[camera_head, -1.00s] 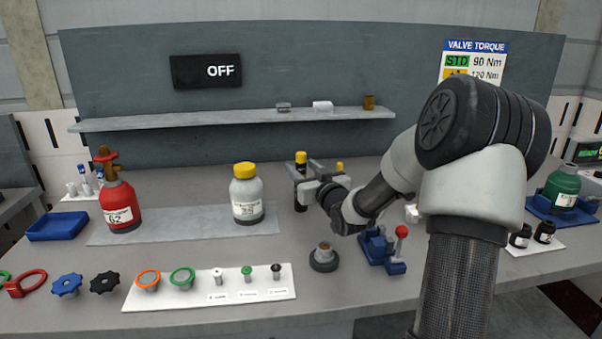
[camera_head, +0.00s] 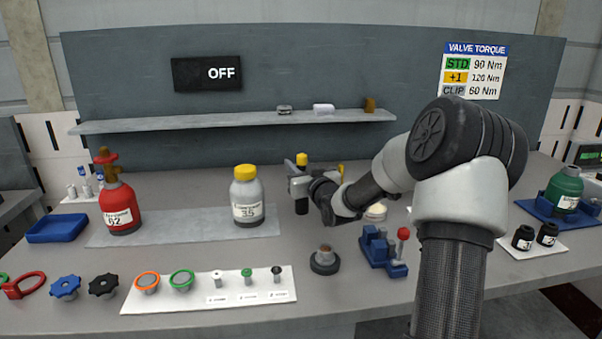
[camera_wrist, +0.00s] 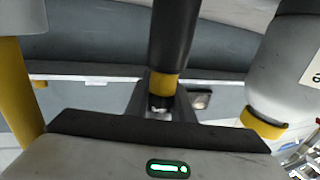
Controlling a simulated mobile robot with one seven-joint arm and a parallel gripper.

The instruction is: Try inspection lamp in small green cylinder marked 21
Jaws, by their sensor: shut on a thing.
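The inspection lamp is a slim black rod with a yellow top (camera_head: 302,159), upright near the middle of the bench. My gripper (camera_head: 299,187) is shut on the lamp. In the wrist view, the lamp's black body and yellow band (camera_wrist: 163,84) lie between my fingers; whether its lower end touches the bench cannot be told. The small green cylinder (camera_head: 564,188) stands upright on a blue tray (camera_head: 540,208) at the far right, apart from my gripper. Its label is too small to read.
A grey cylinder with a yellow cap (camera_head: 247,195) stands left of my gripper, and a red cylinder (camera_head: 120,208) farther left. A blue clamp with a red knob (camera_head: 383,250) and a dark round fitting (camera_head: 324,260) sit in front. A shelf (camera_head: 230,120) runs behind.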

